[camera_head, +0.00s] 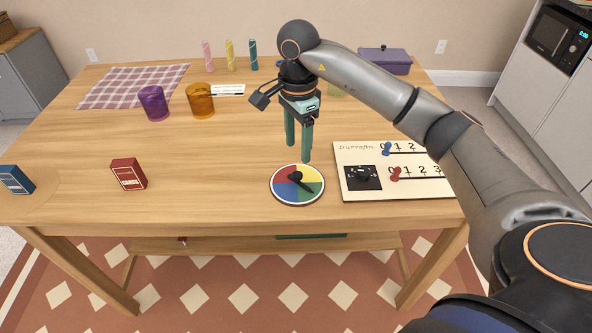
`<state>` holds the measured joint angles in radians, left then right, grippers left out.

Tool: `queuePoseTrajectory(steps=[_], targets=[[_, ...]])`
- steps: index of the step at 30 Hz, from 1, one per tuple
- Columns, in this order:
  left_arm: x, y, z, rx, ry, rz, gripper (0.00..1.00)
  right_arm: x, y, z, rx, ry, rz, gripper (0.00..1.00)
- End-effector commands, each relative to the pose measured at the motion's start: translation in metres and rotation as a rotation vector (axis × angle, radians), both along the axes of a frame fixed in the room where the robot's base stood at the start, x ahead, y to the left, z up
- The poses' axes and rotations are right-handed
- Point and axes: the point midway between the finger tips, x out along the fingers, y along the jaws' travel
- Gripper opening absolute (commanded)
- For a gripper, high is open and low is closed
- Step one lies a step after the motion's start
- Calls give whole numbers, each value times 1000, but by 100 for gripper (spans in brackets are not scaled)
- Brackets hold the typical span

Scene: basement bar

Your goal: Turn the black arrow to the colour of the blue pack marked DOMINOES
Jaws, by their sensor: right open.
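A round spinner board (278,196) lies near the table's front edge, with red, yellow, green and blue sectors. Its black arrow (297,178) has a raised knob near the middle and a thin end pointing to the lower right, over the green sector. My right gripper (298,153) is open and empty above the board, its green fingers pointing down, apart from the arrow. A blue pack (16,181) stands at the far left edge of the view; its lettering is too small to read. My left gripper is not in view.
A red pack (128,174) stands left of the spinner. Purple (153,104) and orange (200,101) cups stand farther back. The table between the red pack and spinner is clear.

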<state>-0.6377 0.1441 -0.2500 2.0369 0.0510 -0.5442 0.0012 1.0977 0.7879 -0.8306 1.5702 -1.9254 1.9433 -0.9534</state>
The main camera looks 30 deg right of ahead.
Motion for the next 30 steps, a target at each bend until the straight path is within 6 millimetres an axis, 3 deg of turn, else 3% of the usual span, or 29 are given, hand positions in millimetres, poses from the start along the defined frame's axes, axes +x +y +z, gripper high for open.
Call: queuePoseTrajectory(steps=[1,6,12,24,30], targets=[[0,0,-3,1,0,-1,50,-1,0,-14,1,5,0,62],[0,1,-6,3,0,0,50,-1,1,-47,2,3,-1,62],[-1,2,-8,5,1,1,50,-1,1,-73,3,1,1,62],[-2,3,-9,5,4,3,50,0,1,-81,2,-1,0,62],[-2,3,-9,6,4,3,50,0,1,-81,3,-1,0,41]])
